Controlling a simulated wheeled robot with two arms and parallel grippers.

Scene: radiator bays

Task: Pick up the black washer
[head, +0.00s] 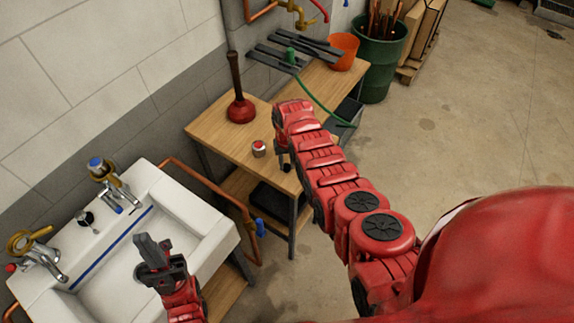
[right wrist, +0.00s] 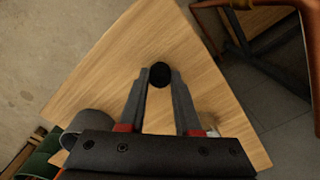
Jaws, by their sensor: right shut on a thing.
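The black washer (right wrist: 160,71) is a small dark disc between the fingertips of my right gripper (right wrist: 159,78) in the right wrist view, over the wooden bench top. My right gripper is shut on it. Whether the washer is clear of the wood I cannot tell. In the head view the right gripper (head: 284,160) is at the bench's front edge, partly covered by my arm, and the washer is hidden. My left gripper (head: 150,250) is over the white sink, with nothing visible in it; its finger gap is unclear.
The wooden bench (head: 215,125) carries a red plunger (head: 240,108), a small red-and-white item (head: 259,148), dark flat bars (head: 300,50) and an orange bucket (head: 343,52). The sink (head: 205,245) with taps stands at left. A green bin (head: 380,65) stands behind. Floor at right is open.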

